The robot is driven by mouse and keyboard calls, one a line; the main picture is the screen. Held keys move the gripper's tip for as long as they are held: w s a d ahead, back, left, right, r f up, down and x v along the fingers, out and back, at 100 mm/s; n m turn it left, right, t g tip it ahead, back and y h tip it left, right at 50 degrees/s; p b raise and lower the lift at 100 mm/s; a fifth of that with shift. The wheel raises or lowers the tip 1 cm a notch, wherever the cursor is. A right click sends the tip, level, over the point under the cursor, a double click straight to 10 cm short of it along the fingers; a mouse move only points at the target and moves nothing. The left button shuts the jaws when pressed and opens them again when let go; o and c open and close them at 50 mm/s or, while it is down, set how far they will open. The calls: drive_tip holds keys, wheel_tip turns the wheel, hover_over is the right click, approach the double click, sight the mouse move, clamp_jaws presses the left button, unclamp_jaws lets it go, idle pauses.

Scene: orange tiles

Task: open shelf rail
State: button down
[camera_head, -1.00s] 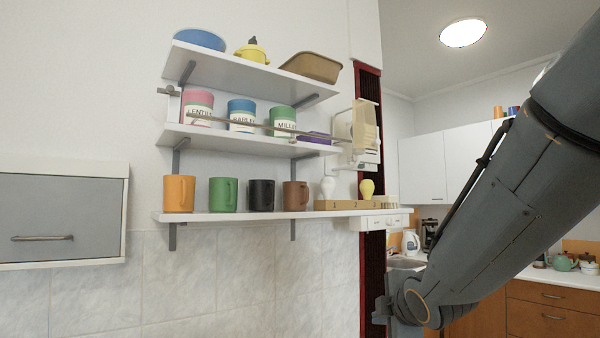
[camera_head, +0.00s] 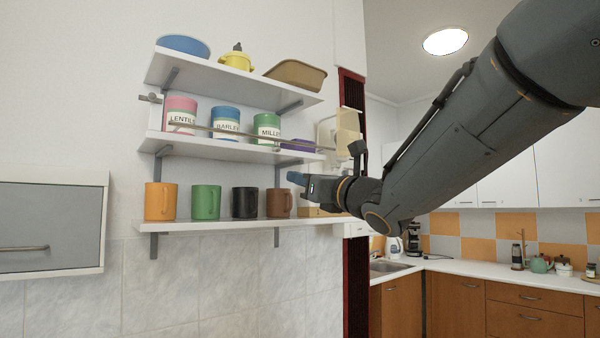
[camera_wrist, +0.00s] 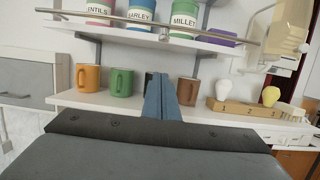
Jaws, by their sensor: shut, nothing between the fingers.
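The shelf rail (camera_head: 235,132) is a thin metal bar across the front of the middle shelf (camera_head: 225,146), in front of the labelled canisters. It also shows in the wrist view (camera_wrist: 150,24), running across the top. A small bracket (camera_head: 150,98) is on the wall at the rail's left end. My gripper (camera_head: 294,177) is shut and empty, with blue fingertips. It is below the rail's right part, in front of the lower shelf, apart from the rail in the picture. In the wrist view the shut fingers (camera_wrist: 160,95) point toward the lower shelf and hide part of the black mug.
Pink, blue and green canisters and a purple container (camera_head: 298,145) stand on the middle shelf. Several mugs (camera_head: 206,202) and a wooden numbered block (camera_wrist: 245,107) are on the lower shelf (camera_head: 190,226). A cream wall device (camera_head: 346,130) is at the right. A grey cabinet (camera_head: 50,225) hangs left.

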drive_tip(key=w+a+r+p, duration=0.3)
drive_tip(key=w+r+p, duration=0.2)
drive_tip(key=p, duration=0.1)
drive_tip(key=shift+a+r, duration=0.25)
drive_tip(key=shift+w, duration=0.1)
